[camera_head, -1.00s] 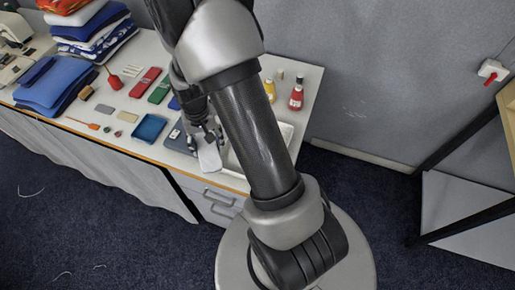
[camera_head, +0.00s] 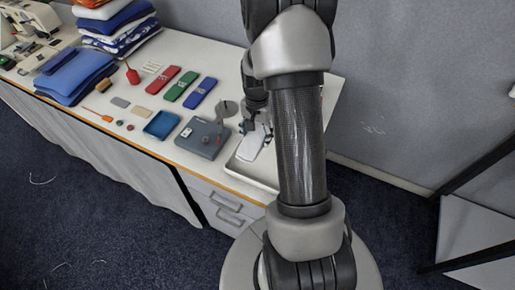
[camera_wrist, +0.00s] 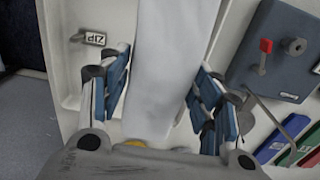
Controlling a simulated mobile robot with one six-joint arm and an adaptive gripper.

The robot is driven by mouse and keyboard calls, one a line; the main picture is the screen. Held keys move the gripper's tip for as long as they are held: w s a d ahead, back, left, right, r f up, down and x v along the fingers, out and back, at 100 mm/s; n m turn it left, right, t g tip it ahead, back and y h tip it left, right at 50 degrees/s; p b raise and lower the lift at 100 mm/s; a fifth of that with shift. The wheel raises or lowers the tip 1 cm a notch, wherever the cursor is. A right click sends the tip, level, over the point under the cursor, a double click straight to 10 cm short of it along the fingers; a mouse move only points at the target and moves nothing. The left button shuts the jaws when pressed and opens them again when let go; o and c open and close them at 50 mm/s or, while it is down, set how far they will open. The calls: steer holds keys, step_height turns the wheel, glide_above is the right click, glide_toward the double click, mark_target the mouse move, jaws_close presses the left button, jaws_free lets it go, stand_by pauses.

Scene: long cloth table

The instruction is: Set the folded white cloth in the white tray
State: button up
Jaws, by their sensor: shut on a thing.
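The folded white cloth (camera_head: 250,146) hangs from my gripper (camera_head: 257,118) in the head view, over the left part of the white tray (camera_head: 248,174). In the wrist view the cloth (camera_wrist: 175,60) runs as a pale strip between the blue-padded fingers of my gripper (camera_wrist: 165,95), which is shut on it. The white tray (camera_wrist: 62,62) shows to its left and behind it. I cannot tell whether the cloth's lower end touches the tray floor. My arm hides the tray's right part in the head view.
A blue tray (camera_head: 161,125) lies further left.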

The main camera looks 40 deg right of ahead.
steer(key=shift+f+b, duration=0.9)
steer(key=shift+f, duration=2.45)
steer(key=shift+f, duration=0.15)
steer(key=o, duration=0.8)
